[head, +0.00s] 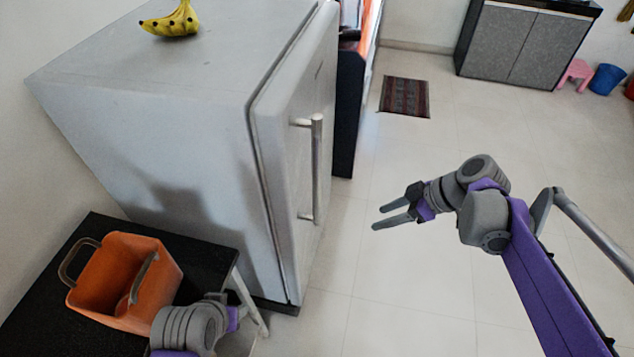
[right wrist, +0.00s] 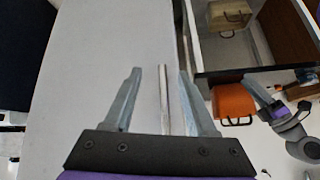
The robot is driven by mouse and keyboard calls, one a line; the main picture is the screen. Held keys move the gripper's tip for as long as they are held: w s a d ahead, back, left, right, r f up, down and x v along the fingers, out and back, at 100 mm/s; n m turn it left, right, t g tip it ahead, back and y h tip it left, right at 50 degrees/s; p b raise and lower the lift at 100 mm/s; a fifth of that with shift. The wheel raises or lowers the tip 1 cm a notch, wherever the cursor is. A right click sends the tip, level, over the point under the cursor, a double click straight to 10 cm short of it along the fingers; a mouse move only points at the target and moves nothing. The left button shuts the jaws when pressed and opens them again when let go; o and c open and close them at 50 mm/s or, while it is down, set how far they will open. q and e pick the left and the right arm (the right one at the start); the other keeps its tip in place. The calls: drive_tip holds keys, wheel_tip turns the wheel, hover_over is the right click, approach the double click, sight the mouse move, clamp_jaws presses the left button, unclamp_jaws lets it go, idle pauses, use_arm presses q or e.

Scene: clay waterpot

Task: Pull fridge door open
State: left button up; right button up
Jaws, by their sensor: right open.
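The grey fridge (head: 150,100) stands at left in the head view. Its door (head: 290,110) is on the right side and looks shut, with a thin dark seam along the body. A vertical metal bar handle (head: 317,165) is on the door. My right gripper (head: 390,215) is open and empty, to the right of the handle and apart from it, its fingers pointing at the door. In the right wrist view the handle (right wrist: 163,95) lines up between the open fingers (right wrist: 158,74). Part of my left arm shows at the bottom of the head view; its gripper cannot be made out.
Bananas (head: 172,20) lie on the fridge top. An orange basket (head: 125,280) stands on a black-topped table (head: 205,238) beside the fridge. A dark mat (head: 405,97) and a grey cabinet (head: 520,45) are farther back. The floor right of the fridge is clear.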

drive_tip(key=a+r+t+y+b, duration=0.1)
drive_tip(key=a+t+y, duration=0.1)
drive_tip(key=a+y, duration=0.25)
drive_tip(key=n+t+y, duration=0.1)
drive_tip(key=t+y, duration=0.2)
drive_tip(key=y, duration=0.2)
approach(317, 180)
drive_tip(key=shift+h, duration=0.25)
drive_tip(key=x, duration=1)
drive_tip(key=shift+w+f+b, duration=0.4)
drive_tip(key=shift+w, duration=0.05)
clamp_jaws()
